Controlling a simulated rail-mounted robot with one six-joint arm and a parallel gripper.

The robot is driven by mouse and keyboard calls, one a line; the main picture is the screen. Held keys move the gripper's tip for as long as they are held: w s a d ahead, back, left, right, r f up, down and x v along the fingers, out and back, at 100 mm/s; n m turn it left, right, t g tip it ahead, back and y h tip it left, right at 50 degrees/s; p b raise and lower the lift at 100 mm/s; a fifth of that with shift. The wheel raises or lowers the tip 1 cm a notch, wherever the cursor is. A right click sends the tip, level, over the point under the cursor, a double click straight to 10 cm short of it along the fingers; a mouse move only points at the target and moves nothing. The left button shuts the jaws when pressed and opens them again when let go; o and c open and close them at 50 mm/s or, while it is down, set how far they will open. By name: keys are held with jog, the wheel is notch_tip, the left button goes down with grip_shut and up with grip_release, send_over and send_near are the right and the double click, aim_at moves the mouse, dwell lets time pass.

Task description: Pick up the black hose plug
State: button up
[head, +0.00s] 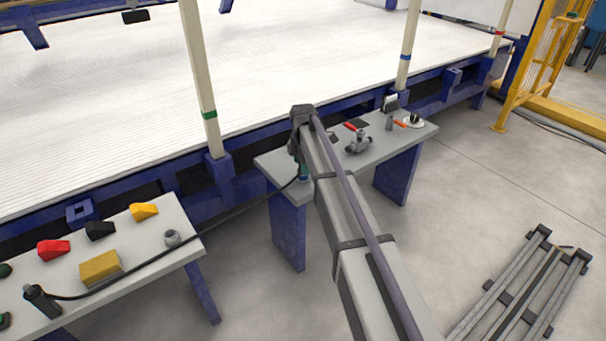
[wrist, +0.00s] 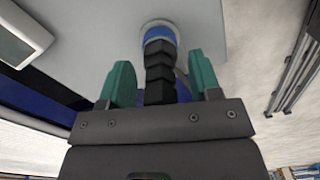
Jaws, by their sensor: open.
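The black hose plug (wrist: 160,72) is a ribbed black piece with a blue collar (wrist: 158,34) at its end, seen in the wrist view against the grey table top. The collar sits in a pale ring on that surface. My gripper (wrist: 161,82) has teal fingers, open, one on each side of the plug with gaps visible. In the head view my gripper (head: 300,165) is over the left end of the small middle table and mostly hidden by my arm. A black hose (head: 245,203) runs from there to a black cylinder (head: 40,302) on the left table.
The middle table (head: 265,164) also holds a grey valve-like fitting (head: 357,142) and small red-handled tools. The left table (head: 185,215) carries red, black and yellow blocks. A large white bed (head: 110,110) with upright posts lies behind. Rails (head: 520,290) lie on the right floor.

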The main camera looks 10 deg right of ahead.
jog(key=shift+r, duration=0.15)
grip_shut()
dwell(0.4)
notch_tip(320, 180, up, 18)
jog(key=p, duration=1.8)
